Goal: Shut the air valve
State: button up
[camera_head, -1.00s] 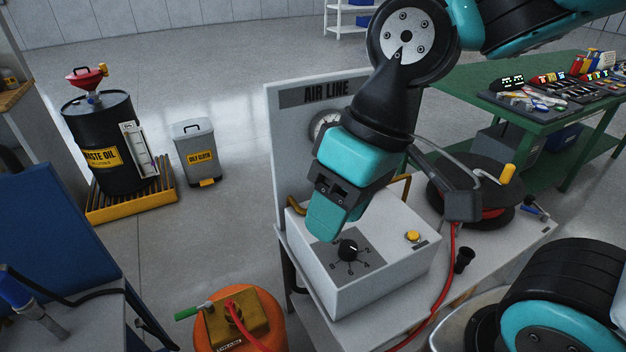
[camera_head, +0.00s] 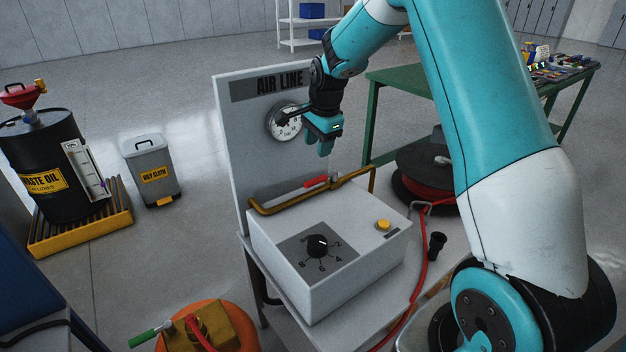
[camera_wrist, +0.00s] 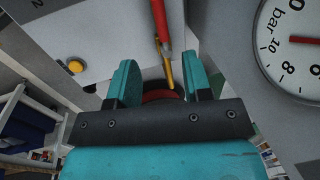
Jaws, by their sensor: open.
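The air valve's red lever (camera_head: 316,183) sits on a brass pipe (camera_head: 280,203) behind the white box, below the AIR LINE panel. The lever lies roughly along the pipe's run. My gripper (camera_head: 325,150) is above the lever, in front of the panel and beside the gauge, pointing down, with nothing between its fingers. In the wrist view my gripper (camera_wrist: 157,78) is open, its teal fingers apart. There the red lever (camera_wrist: 160,22) and the brass pipe (camera_wrist: 166,68) show beyond the fingers, roughly in line with the gap. The lever appears untouched.
The white box (camera_head: 335,275) has a black dial (camera_head: 317,246) and a yellow button (camera_head: 383,225). The gauge (camera_head: 287,123) is close to my gripper. A hose reel (camera_head: 425,178) stands right. A green-handled valve (camera_head: 152,336) is on an orange tank (camera_head: 240,340).

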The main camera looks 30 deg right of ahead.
aim_at(313, 181)
jog(key=f, duration=0.4)
jog(key=w+f, duration=0.1)
jog(key=f, duration=0.3)
jog(key=w+f, duration=0.1)
jog(key=f, duration=0.3)
jog(key=shift+w, duration=0.15)
jog(key=shift+r, duration=0.1)
jog(key=shift+c, duration=0.3)
grip_shut()
